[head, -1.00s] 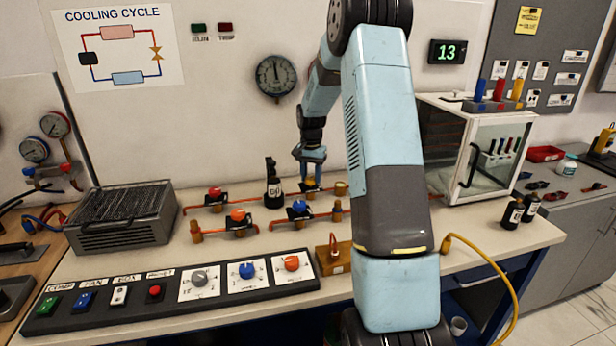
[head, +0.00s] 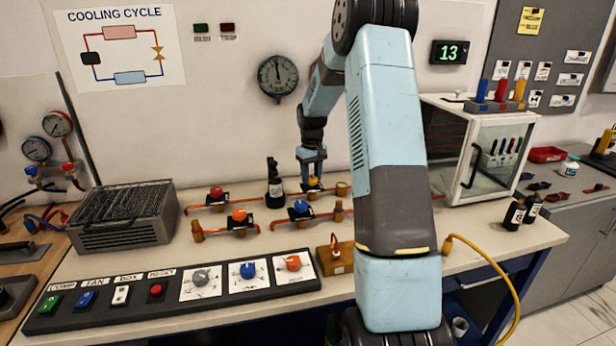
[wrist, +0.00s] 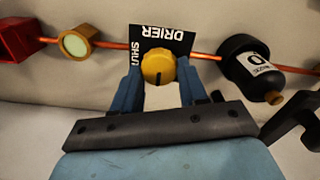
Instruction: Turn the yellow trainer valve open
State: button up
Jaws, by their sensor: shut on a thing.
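The yellow trainer valve (head: 314,182) sits on a copper pipe at the back of the bench. In the wrist view its round yellow knob (wrist: 158,66) has a dark line near its lower edge. A black plate (wrist: 178,38) behind it reads DRIER and SHUT, upside down. My gripper (head: 313,175) comes down from above in the head view. In the wrist view my gripper (wrist: 159,78) has its two blue fingers on either side of the knob, shut on it. The knob's lower body is hidden.
Red (head: 216,192), orange (head: 239,215) and blue (head: 300,207) valves stand close by on pipes. A switch panel (head: 215,284) lies along the front.

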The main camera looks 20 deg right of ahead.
aim_at(311, 178)
jog(key=shift+a+n, duration=0.15)
jog(key=shift+n, duration=0.75)
jog(key=shift+s+f, duration=0.1)
jog(key=o, duration=1.1)
jog(key=shift+c, duration=0.2)
notch_tip(311, 178, up, 14)
jog(key=shift+f, duration=0.15)
